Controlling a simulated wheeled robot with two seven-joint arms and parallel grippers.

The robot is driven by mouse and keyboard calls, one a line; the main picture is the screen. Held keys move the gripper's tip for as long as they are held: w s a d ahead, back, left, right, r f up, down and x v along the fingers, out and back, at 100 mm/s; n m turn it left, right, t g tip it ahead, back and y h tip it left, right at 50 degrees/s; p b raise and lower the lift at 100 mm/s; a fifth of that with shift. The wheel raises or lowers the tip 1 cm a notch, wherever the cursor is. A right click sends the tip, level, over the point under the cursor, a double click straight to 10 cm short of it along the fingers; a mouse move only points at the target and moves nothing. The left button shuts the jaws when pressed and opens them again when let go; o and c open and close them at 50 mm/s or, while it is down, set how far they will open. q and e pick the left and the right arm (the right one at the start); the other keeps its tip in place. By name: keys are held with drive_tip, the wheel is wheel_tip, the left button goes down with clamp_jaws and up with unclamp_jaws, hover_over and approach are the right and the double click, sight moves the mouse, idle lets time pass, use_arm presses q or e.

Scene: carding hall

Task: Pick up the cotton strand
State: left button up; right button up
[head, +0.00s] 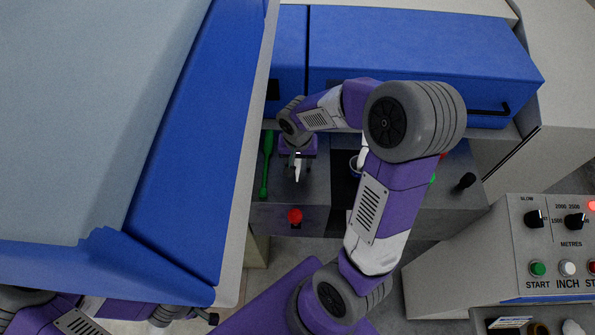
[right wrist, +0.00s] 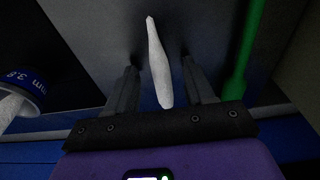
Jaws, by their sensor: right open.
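The cotton strand (head: 297,168) is a slim white piece, thicker in the middle, on the dark grey surface. In the right wrist view the strand (right wrist: 158,62) lies between the fingers' lines, pointing away from the palm. My right gripper (head: 298,168) is over it, pointing down. In the wrist view its two fingers (right wrist: 160,85) are apart, one on each side of the strand, with gaps to both. I cannot tell how far above the surface they are. Part of my left arm shows at the lower left of the head view; its gripper cannot be made out.
A green tool (head: 265,165) lies left of the gripper. A blue-banded round container (head: 355,166) with white material stands to the right, partly behind my arm. Blue machine covers (head: 420,55) and a control panel (head: 560,240) flank the area.

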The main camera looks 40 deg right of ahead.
sight(298, 161)
clamp_jaws()
wheel_tip(298, 161, up, 10)
drive_tip(key=p, duration=0.3)
idle(0.3)
